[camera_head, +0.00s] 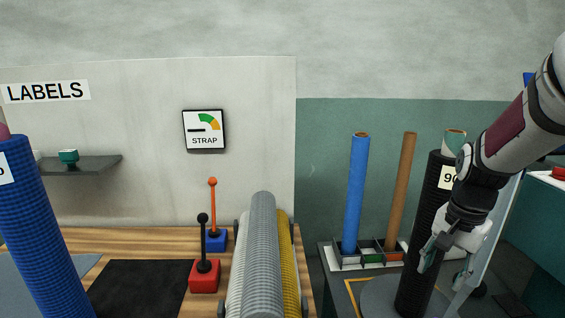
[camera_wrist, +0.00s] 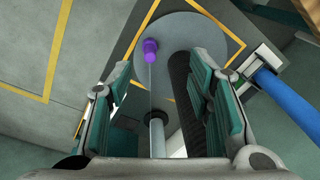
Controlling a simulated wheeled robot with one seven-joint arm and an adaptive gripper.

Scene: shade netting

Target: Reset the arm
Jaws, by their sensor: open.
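My gripper (camera_head: 437,252) hangs at the right in the head view, beside a black netting roll (camera_head: 418,270) labelled "90" that stands on a round grey plate (camera_head: 376,292). In the wrist view my gripper (camera_wrist: 160,105) has its two teal-padded fingers spread wide, with nothing held between them. Beyond the fingers lie the black roll (camera_wrist: 186,88), the grey round plate (camera_wrist: 212,38) and a small purple piece (camera_wrist: 150,47) on a thin upright rod. The arm reaches in from the upper right of the head view.
A blue tube (camera_head: 356,190) and a brown tube (camera_head: 401,185) stand in a divided rack (camera_head: 347,262). A wooden bench (camera_head: 130,240) holds red and blue lever boxes and a grey roller (camera_head: 262,255). A blue netting roll (camera_head: 38,225) stands far left. Open wall space lies above.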

